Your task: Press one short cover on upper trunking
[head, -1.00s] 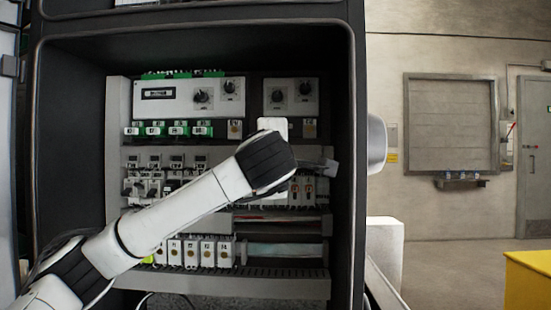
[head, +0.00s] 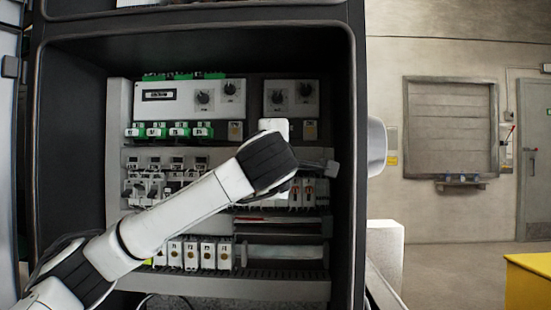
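An open dark cabinet (head: 343,120) shows a panel of electrical gear. My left arm crosses it from the lower left. My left gripper (head: 322,167) is at the panel's right side, in front of the middle device row. It is seen mostly from behind and small, so I cannot tell whether it is open or shut or holds a cover. Slotted trunking (head: 285,213) runs under the middle row, partly hidden by my arm. A lower trunking (head: 240,285) runs along the panel's bottom. I cannot make out a separate short cover. My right gripper is not in view.
Green terminal blocks (head: 170,130) and controllers with knobs (head: 290,95) sit above. White fuse holders (head: 205,254) stand below, beside a pale strip (head: 285,252). The cabinet's side walls bound the panel. Open floor and a yellow box (head: 528,285) lie to the right.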

